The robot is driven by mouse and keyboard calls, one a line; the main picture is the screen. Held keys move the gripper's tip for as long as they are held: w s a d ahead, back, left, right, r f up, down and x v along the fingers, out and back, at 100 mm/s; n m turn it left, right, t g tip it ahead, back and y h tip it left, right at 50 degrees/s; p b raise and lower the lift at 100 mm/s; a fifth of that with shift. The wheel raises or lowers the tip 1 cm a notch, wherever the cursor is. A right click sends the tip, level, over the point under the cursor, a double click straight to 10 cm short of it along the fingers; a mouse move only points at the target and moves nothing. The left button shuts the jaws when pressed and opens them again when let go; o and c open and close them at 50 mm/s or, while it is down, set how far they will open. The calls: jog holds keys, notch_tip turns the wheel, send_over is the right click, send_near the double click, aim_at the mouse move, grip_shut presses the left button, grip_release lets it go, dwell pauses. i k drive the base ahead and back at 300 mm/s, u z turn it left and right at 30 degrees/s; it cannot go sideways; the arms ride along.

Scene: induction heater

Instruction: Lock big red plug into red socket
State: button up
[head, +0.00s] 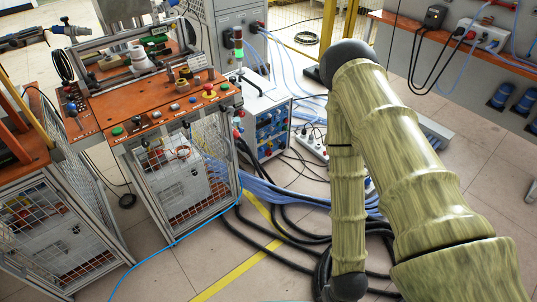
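My gripper is not in view; my bamboo-textured arm rises from the lower right, bends at a dark joint near the top, and comes down to another dark joint at the bottom edge. No big red plug can be told apart for sure. Small red parts, which may be plugs or sockets, show on the left side of the low box with blue sockets (268,133). A small red part (471,35) also shows by the wall outlets at the upper right. Which of these is the red socket, I cannot tell.
An orange-topped workstation (140,98) with caged sides stands at the left, with another orange-topped cart (25,165) beside it. Black cables (262,236) and blue cables (290,193) lie across the floor. A white power strip (312,145) lies behind my arm. Tiled floor is free at bottom centre-left.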

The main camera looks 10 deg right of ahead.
aim_at(236, 134)
jog(key=u, duration=0.5)
jog(key=i, duration=1.35)
jog(key=z, duration=1)
jog(key=i, duration=0.25)
jog(key=z, duration=0.25)
